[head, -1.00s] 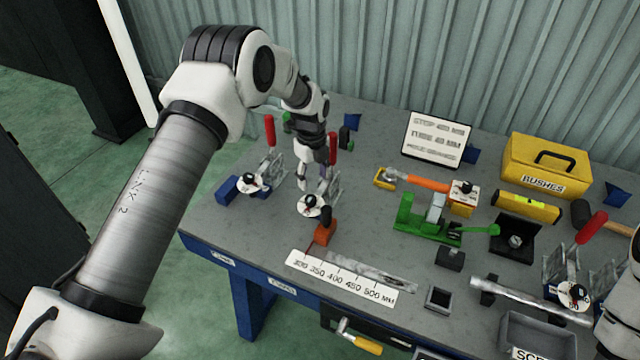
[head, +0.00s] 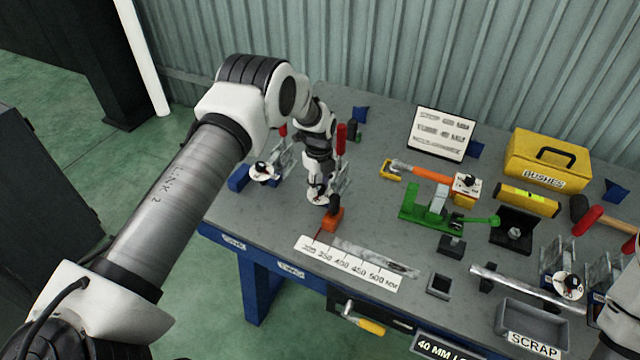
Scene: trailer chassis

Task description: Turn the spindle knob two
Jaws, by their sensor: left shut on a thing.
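Three clamp stations with red handles and white round dials stand on the bench. The left dial (head: 262,174) has a dark knob on it. The middle dial (head: 313,198) is mostly covered by my left gripper (head: 317,192), which points down at its centre. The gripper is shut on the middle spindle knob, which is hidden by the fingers. The right dial (head: 568,286) with its knob stands at the right, beside my right arm. My right gripper is out of the picture.
An orange block (head: 333,220) with a dark top stands just in front of the middle dial. A white ruler (head: 345,262) lies near the front edge. A green fixture (head: 428,212), yellow box (head: 547,161) and grey scrap tray (head: 507,323) are farther right.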

